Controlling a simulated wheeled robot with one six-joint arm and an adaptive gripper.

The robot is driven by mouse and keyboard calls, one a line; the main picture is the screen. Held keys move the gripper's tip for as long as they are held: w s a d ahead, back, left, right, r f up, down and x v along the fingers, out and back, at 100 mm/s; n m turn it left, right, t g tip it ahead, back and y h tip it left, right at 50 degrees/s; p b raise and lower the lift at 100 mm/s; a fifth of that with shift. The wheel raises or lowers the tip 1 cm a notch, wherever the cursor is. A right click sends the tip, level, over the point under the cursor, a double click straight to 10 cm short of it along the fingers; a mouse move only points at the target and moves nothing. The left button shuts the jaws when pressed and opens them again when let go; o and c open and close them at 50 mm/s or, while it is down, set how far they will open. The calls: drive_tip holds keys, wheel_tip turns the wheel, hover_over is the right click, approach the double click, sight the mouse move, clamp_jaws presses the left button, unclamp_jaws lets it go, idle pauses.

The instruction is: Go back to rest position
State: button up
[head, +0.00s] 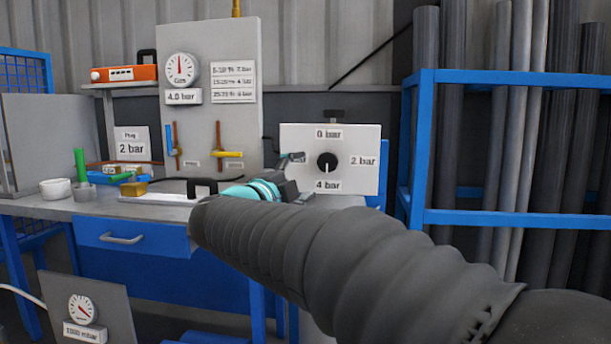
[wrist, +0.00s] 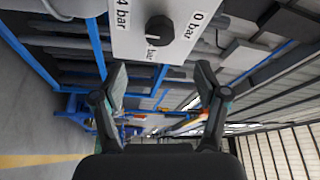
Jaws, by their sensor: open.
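My gripper (head: 292,172) is stretched out over the workbench toward the white dial panel (head: 352,140). Its black knob (head: 327,162) sits between the labels 0 bar, 2 bar and 4 bar. In the head view the gripper is just left of the knob and partly hidden by my grey sleeved arm. In the wrist view my gripper (wrist: 161,85) has its two fingers spread wide with nothing between them. The knob (wrist: 159,30) shows above the fingertips there, apart from them.
The workbench (head: 90,205) holds a white bowl (head: 55,188), a green-handled tool (head: 80,165) and a black-handled flat piece (head: 170,198). A gauge board (head: 210,120) stands behind. A blue rack (head: 480,217) with grey pipes is at the right.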

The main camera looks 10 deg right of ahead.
drive_tip(key=shift+w+a, duration=0.1)
drive_tip(key=w+a+f+n+t+y, duration=0.2)
drive_tip(key=a+n+y, duration=0.3)
drive_tip(key=a, duration=0.1)
drive_tip(key=w+a+f+n+t+y, duration=0.2)
drive_tip(key=a+n+y, duration=0.3)
drive_tip(key=a+y, duration=0.1)
drive_tip(key=s+a+f+n+g+y, duration=0.5)
drive_tip(key=s+f+n+y, duration=0.2)
drive_tip(key=f+n, duration=0.2)
drive_tip(key=s+d+f+n+g+h, duration=0.1)
drive_tip(key=s+d+f+n+g, duration=0.3)
drive_tip(key=s+f, duration=0.4)
drive_tip(key=s+d+f+n+g+h, duration=0.1)
drive_tip(key=s+d+f+n+g, duration=0.1)
drive_tip(key=s+d+f+g, duration=0.5)
drive_tip(key=s+d+f+m+t+h, duration=0.1)
drive_tip(key=s+d+t+h, duration=0.1)
drive_tip(key=s+d, duration=1)
drive_tip(key=shift+s+d+m+t+h+p, duration=0.25)
drive_tip(key=shift+s+m+t+h+p, duration=0.15)
drive_tip(key=shift+s+h, duration=0.35)
